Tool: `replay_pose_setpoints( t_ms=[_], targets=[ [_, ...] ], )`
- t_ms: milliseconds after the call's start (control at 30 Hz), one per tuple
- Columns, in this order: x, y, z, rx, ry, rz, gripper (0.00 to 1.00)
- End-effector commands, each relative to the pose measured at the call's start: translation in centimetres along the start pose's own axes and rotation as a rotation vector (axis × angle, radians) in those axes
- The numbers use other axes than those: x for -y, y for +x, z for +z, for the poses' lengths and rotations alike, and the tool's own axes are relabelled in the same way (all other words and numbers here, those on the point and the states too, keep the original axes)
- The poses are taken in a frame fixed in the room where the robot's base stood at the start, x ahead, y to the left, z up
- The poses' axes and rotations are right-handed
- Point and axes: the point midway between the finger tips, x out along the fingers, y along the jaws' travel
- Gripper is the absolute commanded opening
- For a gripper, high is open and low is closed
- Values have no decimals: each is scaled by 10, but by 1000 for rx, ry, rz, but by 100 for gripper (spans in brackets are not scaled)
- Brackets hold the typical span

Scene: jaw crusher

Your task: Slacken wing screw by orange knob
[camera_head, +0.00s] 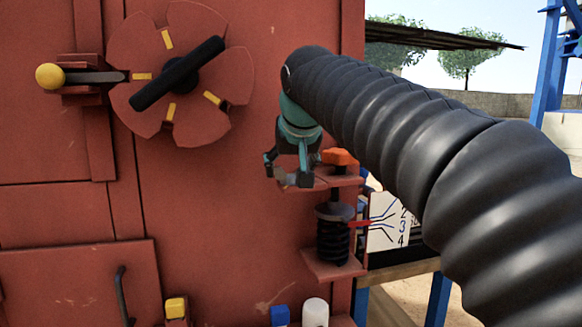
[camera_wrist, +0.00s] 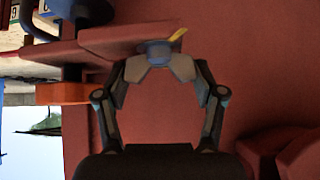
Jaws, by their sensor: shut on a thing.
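The wing screw (camera_wrist: 158,54) shows in the wrist view as a small blue-grey piece at the edge of a red bracket, with a yellow strip beside it. My gripper (camera_wrist: 160,67) has its two fingertips on either side of the screw and is shut on it. In the head view my gripper (camera_head: 293,180) is in front of the red panel, left of the orange knob (camera_head: 340,157); its fingers hide the screw there. The orange knob sits above the upper bracket (camera_head: 347,181) and shows at the left of the wrist view (camera_wrist: 62,94).
Below the upper bracket is a dark coil spring (camera_head: 332,240) with a red pointer beside a numbered scale plate (camera_head: 388,225). A slotted red disc (camera_head: 222,80) with a black bar and a yellow ball lever (camera_head: 50,76) are upper left. Blue (camera_head: 280,315) and white (camera_head: 315,313) pieces are below.

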Motion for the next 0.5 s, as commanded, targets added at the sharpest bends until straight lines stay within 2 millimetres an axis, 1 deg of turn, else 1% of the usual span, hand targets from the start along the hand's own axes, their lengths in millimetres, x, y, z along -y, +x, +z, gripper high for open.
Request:
replay_pose_setpoints(
  t_ms=[33,500],
  targets=[
    [-2,0,0,-1,-26,-30,34],
    [-2,1,-1,-1,-342,-346,34]
  ],
)
